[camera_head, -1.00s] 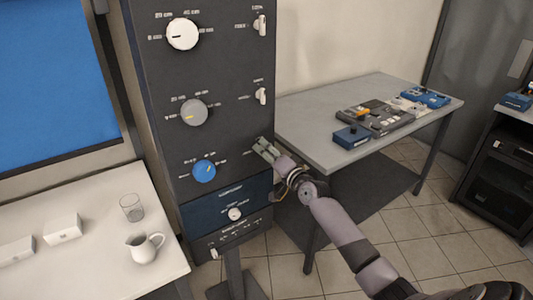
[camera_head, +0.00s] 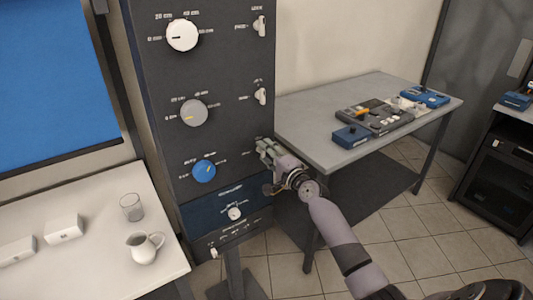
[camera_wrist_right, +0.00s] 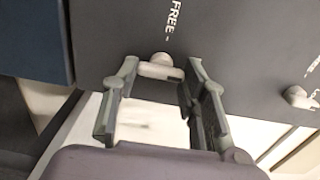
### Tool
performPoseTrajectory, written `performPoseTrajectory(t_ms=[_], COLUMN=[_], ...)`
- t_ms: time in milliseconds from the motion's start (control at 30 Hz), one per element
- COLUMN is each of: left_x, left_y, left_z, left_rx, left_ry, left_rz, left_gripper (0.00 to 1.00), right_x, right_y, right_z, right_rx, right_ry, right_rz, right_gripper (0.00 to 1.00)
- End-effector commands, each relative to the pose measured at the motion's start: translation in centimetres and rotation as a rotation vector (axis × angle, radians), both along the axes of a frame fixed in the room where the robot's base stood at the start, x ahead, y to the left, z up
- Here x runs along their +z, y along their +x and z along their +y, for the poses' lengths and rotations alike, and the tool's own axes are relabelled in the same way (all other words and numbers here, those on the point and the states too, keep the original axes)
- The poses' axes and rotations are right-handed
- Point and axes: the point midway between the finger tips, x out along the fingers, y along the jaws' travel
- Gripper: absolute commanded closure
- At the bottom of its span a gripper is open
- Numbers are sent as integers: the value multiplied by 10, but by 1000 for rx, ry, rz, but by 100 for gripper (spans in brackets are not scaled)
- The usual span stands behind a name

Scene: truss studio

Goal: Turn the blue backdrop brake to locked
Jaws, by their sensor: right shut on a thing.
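The dark control panel (camera_head: 225,100) carries a blue knob (camera_head: 204,171) in its lower row. The blue row's brake is a small pale lever at the panel's right edge, hidden by my gripper in the head view. In the right wrist view the brake lever (camera_wrist_right: 160,67) sits between my fingertips, beside the printed word FREE. My right gripper (camera_head: 264,148) is at the panel's right edge, shut on this lever. How far the lever is turned is hard to tell. My left gripper is not in view.
Two similar levers, the grey row's (camera_head: 260,96) and the white row's (camera_head: 259,26), sit above. A grey table (camera_head: 310,105) with control boxes stands close to the right of my gripper. A white table (camera_head: 85,255) with a jug and glass is at left.

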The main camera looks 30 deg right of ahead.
Motion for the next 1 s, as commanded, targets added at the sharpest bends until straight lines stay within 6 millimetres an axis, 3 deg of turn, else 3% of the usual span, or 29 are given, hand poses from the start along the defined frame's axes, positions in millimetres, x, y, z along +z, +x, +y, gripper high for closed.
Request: performPoseTrajectory(t_ms=[367, 400, 700, 1000], left_x=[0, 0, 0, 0], left_y=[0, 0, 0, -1], left_z=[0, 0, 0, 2], left_rx=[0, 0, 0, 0], left_ry=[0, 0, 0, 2], left_rz=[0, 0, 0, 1], left_gripper=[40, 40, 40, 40], right_x=[-1, -1, 0, 0], right_y=[0, 0, 0, -1], right_z=[0, 0, 0, 0], right_rx=[0, 0, 0, 0], right_ry=[10, 10, 7, 6], right_rz=[1, 1, 0, 0], right_gripper=[88, 59, 40, 40])
